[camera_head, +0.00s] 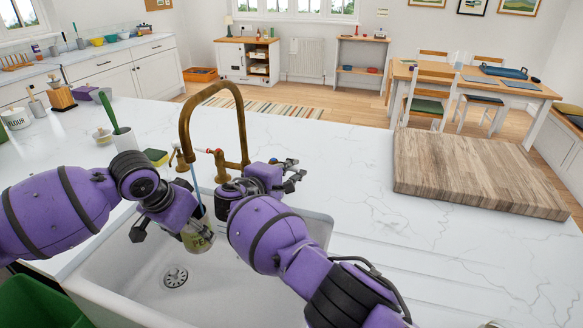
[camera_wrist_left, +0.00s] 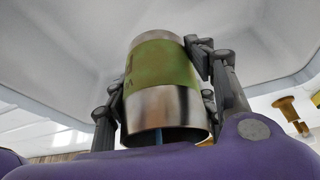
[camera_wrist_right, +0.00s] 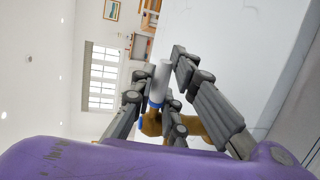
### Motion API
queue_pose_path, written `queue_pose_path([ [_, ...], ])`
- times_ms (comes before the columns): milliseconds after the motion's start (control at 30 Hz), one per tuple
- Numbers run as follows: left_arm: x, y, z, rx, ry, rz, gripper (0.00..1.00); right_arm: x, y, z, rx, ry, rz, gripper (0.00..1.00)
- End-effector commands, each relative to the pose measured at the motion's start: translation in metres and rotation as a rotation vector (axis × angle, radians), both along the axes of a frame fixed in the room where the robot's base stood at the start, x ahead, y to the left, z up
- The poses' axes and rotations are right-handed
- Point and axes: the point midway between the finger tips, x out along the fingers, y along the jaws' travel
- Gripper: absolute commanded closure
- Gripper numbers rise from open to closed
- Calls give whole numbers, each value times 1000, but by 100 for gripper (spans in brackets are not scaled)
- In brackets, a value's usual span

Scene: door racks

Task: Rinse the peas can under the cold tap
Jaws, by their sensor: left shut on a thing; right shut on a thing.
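The peas can (camera_head: 198,241) has a green label and bare metal ends. My left gripper (camera_wrist_left: 155,82) is shut around it and holds it over the sink (camera_head: 130,265), below the spout of the brass tap (camera_head: 238,110). A thin blue stream (camera_head: 195,183) runs from the spout down to the can. The can also shows between the fingers in the left wrist view (camera_wrist_left: 164,65). My right gripper (camera_head: 288,174) is right of the tap. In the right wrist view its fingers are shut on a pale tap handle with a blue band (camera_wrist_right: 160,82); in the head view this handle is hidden.
A red-marked tap handle (camera_head: 203,150) is by the tap's base. A green sponge (camera_head: 156,157) and a white pot with a green brush (camera_head: 124,138) stand left of the tap. A wooden board (camera_head: 480,170) lies on the right worktop. The drain (camera_head: 175,276) is uncovered.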

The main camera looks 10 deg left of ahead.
Motion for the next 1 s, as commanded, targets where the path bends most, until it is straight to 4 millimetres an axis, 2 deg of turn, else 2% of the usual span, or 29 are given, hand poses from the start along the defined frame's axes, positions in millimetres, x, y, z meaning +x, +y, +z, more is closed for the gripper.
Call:
queue_pose_path([
  [367, 0, 0, 0, 0, 0, 0, 74, -2, 2, 0, 1, -1, -14, 100],
  [400, 0, 0, 0, 0, 0, 0, 74, -2, 2, 0, 1, -1, -14, 86],
  [567, 0, 0, 0, 0, 0, 0, 74, -2, 1, 0, 1, -1, -14, 67],
  [867, 0, 0, 0, 0, 0, 0, 74, -2, 1, 1, 1, -1, -14, 67],
  [1000, 0, 0, 0, 0, 0, 0, 74, -1, 1, 13, 3, -2, -15, 67],
])
